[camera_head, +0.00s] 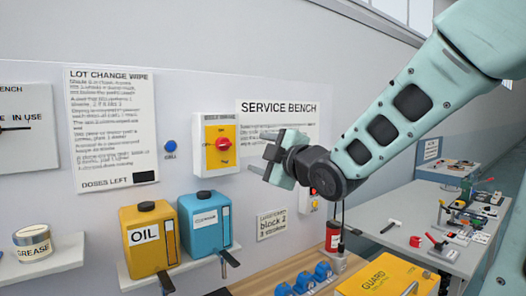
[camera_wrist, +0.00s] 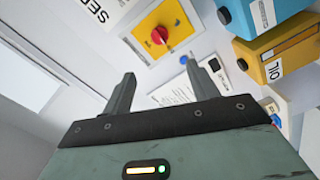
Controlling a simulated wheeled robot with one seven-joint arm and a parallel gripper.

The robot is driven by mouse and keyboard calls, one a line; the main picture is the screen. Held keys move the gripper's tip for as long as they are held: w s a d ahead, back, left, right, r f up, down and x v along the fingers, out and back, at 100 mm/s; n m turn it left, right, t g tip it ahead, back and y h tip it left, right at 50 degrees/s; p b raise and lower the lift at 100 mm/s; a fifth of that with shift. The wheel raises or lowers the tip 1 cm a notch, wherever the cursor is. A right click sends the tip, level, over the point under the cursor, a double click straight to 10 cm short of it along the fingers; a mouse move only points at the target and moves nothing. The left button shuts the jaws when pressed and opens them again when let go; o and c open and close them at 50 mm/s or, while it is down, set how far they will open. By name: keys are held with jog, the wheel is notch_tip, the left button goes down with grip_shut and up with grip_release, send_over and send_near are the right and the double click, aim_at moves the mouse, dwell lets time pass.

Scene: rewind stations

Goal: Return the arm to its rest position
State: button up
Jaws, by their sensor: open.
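My arm reaches in from the upper right of the head view, and my gripper (camera_head: 270,158) is held up in front of the wall, just right of the red rotary switch on its yellow plate (camera_head: 221,144). In the wrist view my gripper (camera_wrist: 163,90) has its two fingers well apart, open, with nothing between them. The red rotary switch (camera_wrist: 160,35) shows beyond the fingers, apart from them. The view is tilted, so the wall signs and bottles appear turned.
A yellow oil container (camera_head: 149,240) and a blue container (camera_head: 205,224) stand on a wall shelf at left. A grease tin (camera_head: 33,243) sits further left. Below are blue parts (camera_head: 304,284) and a yellow guard box (camera_head: 388,277). A table (camera_head: 400,234) with tools stands right.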

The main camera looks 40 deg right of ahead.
dwell(0.3)
jog(key=s+a+f+m+g+y, duration=0.1)
jog(key=s+a+f+g, duration=0.15)
jog(key=a+f, duration=0.3)
jog(key=s+a+f+m+g+y+b, duration=0.1)
jog(key=s+a+f+g, duration=0.1)
jog(key=a+f+g, duration=0.3)
jog(key=s+a+f+m+g, duration=0.1)
jog(key=s+a+f+g, duration=0.1)
jog(key=a+f, duration=0.4)
jog(key=s+a+f+m+g, duration=0.1)
jog(key=s+a+f+g, duration=0.2)
jog(key=s, duration=0.6)
jog(key=s+a+f+m+g+h, duration=0.1)
jog(key=s+a+f+g, duration=0.2)
jog(key=s, duration=0.7)
notch_tip(320, 180, down, 4)
jog(key=shift+a+r+g+b, duration=0.15)
jog(key=shift+g+b, duration=0.3)
jog(key=shift+g, duration=0.8)
